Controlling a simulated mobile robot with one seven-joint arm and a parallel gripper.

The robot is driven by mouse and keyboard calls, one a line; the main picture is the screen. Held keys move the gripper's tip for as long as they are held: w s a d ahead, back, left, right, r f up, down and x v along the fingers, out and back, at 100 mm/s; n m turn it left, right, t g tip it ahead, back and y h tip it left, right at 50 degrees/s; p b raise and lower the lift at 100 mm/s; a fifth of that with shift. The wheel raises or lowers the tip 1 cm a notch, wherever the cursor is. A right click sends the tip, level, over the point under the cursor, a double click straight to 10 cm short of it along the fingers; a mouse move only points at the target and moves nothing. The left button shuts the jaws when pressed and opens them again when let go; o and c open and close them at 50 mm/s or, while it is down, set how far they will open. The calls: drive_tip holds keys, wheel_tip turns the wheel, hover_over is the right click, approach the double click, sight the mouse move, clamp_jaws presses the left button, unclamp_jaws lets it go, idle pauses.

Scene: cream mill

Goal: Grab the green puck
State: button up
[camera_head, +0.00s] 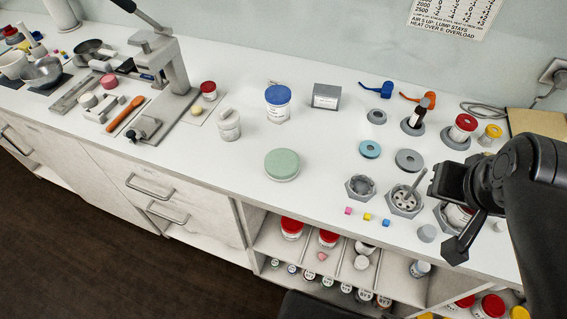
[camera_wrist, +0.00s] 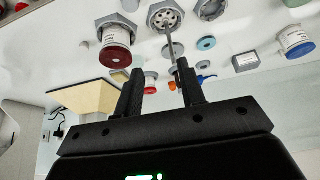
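The green puck (camera_head: 282,164) is a round, pale green, flat-topped disc with a pale lower edge. It lies on the white counter near its front edge, around the middle of the head view. I cannot make it out in the wrist view. My gripper (camera_head: 450,208) is at the right of the head view, above the counter and well to the right of the puck. In the wrist view its two black fingers (camera_wrist: 160,88) stand apart with nothing held between them. A thin grey rod shows beyond the fingers.
A blue-lidded jar (camera_head: 278,103) and a white jar (camera_head: 229,125) stand behind and left of the puck. Grey hexagonal holders (camera_head: 361,187) and small coloured cubes (camera_head: 367,216) lie to its right. A lever press (camera_head: 165,80) stands left. The counter around the puck is clear.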

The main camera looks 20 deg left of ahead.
drive_tip(key=shift+o, duration=0.3)
drive_tip(key=o, duration=1.3)
drive_tip(key=shift+o, duration=0.2)
